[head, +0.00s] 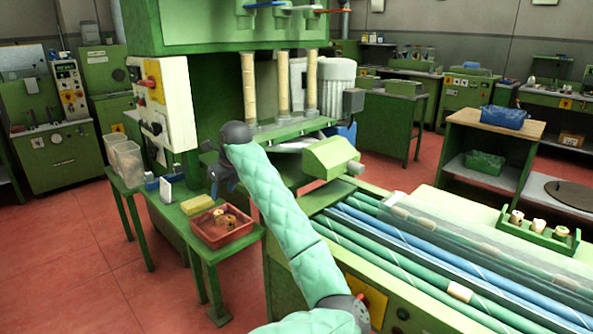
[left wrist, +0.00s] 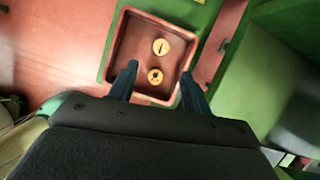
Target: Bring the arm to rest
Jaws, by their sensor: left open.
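My left gripper (head: 218,178) is in the air above the small green side table, with its arm in a quilted pale green sleeve. In the left wrist view its two dark blue fingers (left wrist: 158,82) are spread apart with nothing held between them. A red tray (head: 215,240) stands on the table below; it also shows in the left wrist view (left wrist: 118,45). Two cork stoppers lie loose in it, one nearer its middle (left wrist: 161,46) and one with dark marks (left wrist: 155,77). My right gripper is not in view.
A yellow block (head: 197,204) and clear bins (head: 127,162) share the side table (head: 212,258). The big green machine (head: 205,85) rises close behind my gripper. To the right run blue and green rails (head: 400,237), with a green rack (head: 537,236) of corks beyond.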

